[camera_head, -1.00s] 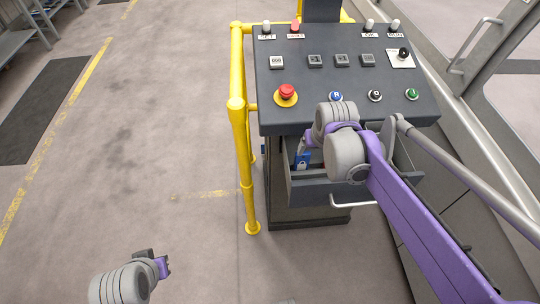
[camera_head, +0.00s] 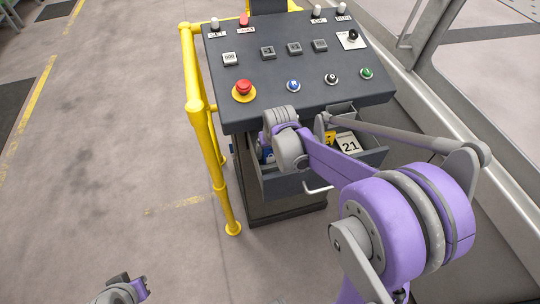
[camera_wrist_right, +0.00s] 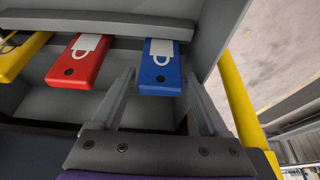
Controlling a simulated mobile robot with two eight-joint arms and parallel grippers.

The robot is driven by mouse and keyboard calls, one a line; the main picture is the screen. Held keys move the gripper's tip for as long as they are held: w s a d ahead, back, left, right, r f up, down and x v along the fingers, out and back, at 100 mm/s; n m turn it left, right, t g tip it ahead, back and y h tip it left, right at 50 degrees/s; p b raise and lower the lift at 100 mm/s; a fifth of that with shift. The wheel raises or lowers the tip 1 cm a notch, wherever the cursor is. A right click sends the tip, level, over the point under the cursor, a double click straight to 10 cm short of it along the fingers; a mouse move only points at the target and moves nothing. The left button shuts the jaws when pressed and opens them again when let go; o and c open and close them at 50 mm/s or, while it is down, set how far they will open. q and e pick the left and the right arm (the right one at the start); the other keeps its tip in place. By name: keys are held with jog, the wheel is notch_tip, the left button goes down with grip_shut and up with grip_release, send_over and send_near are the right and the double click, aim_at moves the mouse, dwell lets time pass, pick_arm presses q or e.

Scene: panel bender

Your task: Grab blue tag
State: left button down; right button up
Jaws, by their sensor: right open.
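The blue tag (camera_wrist_right: 161,68) with a white padlock symbol hangs at the right end of a row in the right wrist view. A bit of it shows at the left of the open drawer (camera_head: 289,186) in the head view (camera_head: 267,155). My right gripper (camera_wrist_right: 160,76) is open, with one finger on each side of the blue tag's lower part; whether they touch it I cannot tell. In the head view my right wrist hides most of this spot. My left gripper (camera_head: 129,284) is at the lower left edge, far from the drawer; its jaws are unclear.
A red tag (camera_wrist_right: 78,62) and a yellow tag (camera_wrist_right: 19,57) hang to the left of the blue one. A white card marked 21 (camera_head: 348,144) is in the drawer's right part. The control panel (camera_head: 300,70) overhangs the drawer. A yellow rail (camera_head: 205,140) stands close on the left.

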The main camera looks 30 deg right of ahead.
jog(key=shift+f, duration=0.2)
jog(key=c, duration=1.1)
jog(key=shift+r, duration=0.1)
